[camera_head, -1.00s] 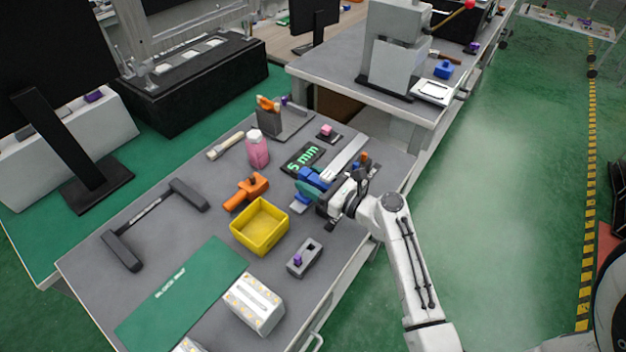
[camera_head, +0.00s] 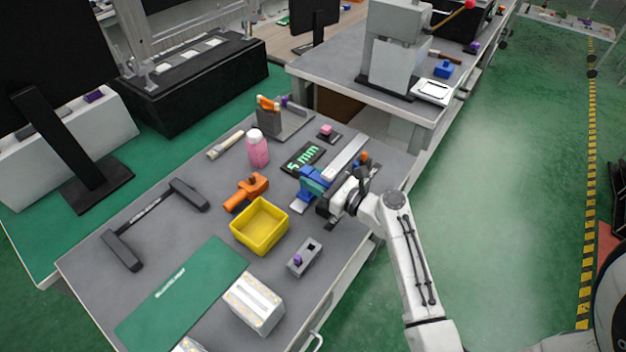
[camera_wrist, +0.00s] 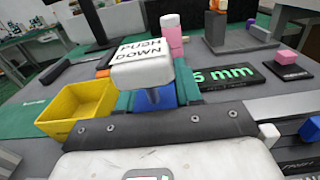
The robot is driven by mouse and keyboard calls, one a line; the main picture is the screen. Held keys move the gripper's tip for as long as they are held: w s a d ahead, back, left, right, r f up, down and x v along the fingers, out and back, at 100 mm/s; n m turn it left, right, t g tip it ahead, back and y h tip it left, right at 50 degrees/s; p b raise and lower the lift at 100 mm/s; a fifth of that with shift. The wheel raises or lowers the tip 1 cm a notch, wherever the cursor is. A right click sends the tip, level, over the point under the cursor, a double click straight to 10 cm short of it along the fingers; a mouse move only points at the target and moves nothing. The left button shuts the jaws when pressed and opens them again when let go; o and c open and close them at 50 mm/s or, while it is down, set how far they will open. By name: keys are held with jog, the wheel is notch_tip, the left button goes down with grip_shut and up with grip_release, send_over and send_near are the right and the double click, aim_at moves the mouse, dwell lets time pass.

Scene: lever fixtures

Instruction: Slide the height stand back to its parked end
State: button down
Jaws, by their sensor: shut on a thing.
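The height stand is a blue carriage (camera_head: 312,174) at the near left end of a pale metal rail (camera_head: 345,157) on the bench. My gripper (camera_head: 319,190) reaches in from the right and is shut on the stand. A teal part shows beside the blue where the jaws meet it. In the wrist view, blue and teal (camera_wrist: 188,82) parts show just beyond my gripper's dark edge, and the rail (camera_wrist: 285,106) runs off to the right. The fingertips are mostly hidden. A white block marked PUSH DOWN (camera_wrist: 142,62) covers part of the blue.
A dark display (camera_head: 303,158) with green digits ending in "5 mm" lies behind the carriage. A yellow bin (camera_head: 260,226), an orange clamp-like tool (camera_head: 246,192) and a pink bottle (camera_head: 257,149) stand to the left. A grey fixture (camera_head: 304,258) sits in front.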

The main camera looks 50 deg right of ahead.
jog(key=w+d+b, duration=0.1)
jog(key=d+b, duration=0.9)
jog(key=d, duration=1.8)
jog(key=shift+d, duration=0.35)
jog(key=shift+r, duration=0.1)
jog(key=c, duration=0.8)
grip_release()
jog(key=shift+d, duration=0.2)
jog(key=shift+c, duration=0.2)
jog(key=s, duration=1)
jog(key=shift+s+d, duration=0.15)
jog(key=shift+s, duration=0.25)
jog(key=shift+p, duration=0.35)
